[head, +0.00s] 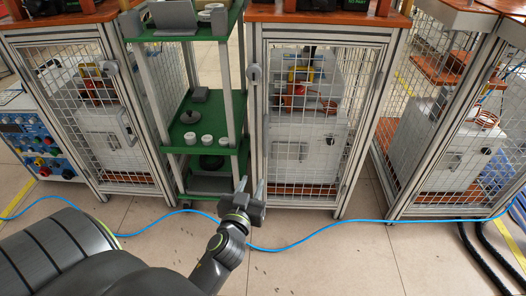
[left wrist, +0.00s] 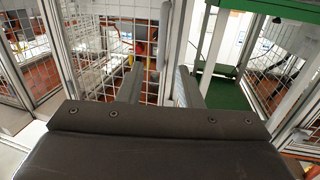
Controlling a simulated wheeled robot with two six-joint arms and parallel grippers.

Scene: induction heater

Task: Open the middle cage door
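The middle cage (head: 305,150) has a mesh door (head: 305,110) in a light metal frame, and the door looks shut. A grey rounded handle (head: 254,73) is on the left post of its frame. My left gripper (head: 252,182) is in front of the lower left corner of this cage, below the handle in the picture. Its fingers are apart with nothing clearly held. In the left wrist view the two fingers (left wrist: 158,86) also stand apart, and a grey upright bar (left wrist: 179,40) shows beyond and between them; whether it is handle or post I cannot tell. My right gripper is not seen.
A green shelf rack (head: 205,115) with small white cups stands just left of the middle cage. A left cage (head: 100,130) and a right cage (head: 440,130) flank it. A blue cable (head: 320,232) crosses the tiled floor, which is mostly clear in front.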

